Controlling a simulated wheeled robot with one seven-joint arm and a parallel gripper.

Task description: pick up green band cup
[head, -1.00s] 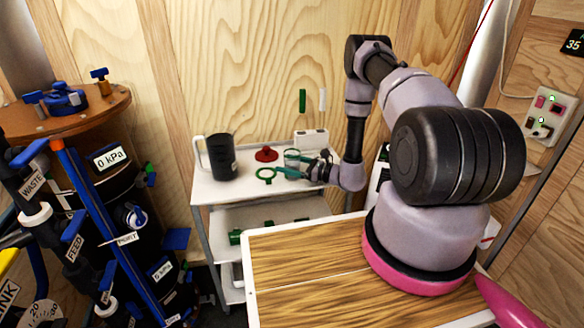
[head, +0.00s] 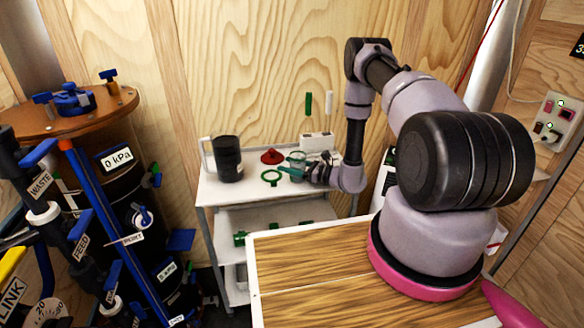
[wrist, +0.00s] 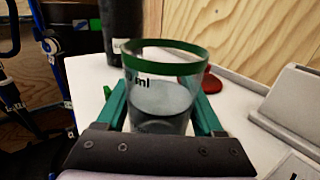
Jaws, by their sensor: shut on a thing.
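The green band cup (wrist: 166,95) is a clear cup with a green band around its rim and "ml" print on its side. Its lower part looks dark. In the wrist view it stands upright between the two green fingers of my gripper (wrist: 163,110), which is shut on it. In the head view the cup (head: 297,157) is small, at the right part of the white cart's top, with my gripper (head: 292,172) coming from the right. Whether its base touches the cart is hidden.
The white cart (head: 213,190) also holds a black jug (head: 228,160), a red piece (head: 271,157), a green ring (head: 272,182) and a white block (head: 317,142) behind the cup. A wood-topped table (head: 310,270) is in front; blue-fitted piping stands left.

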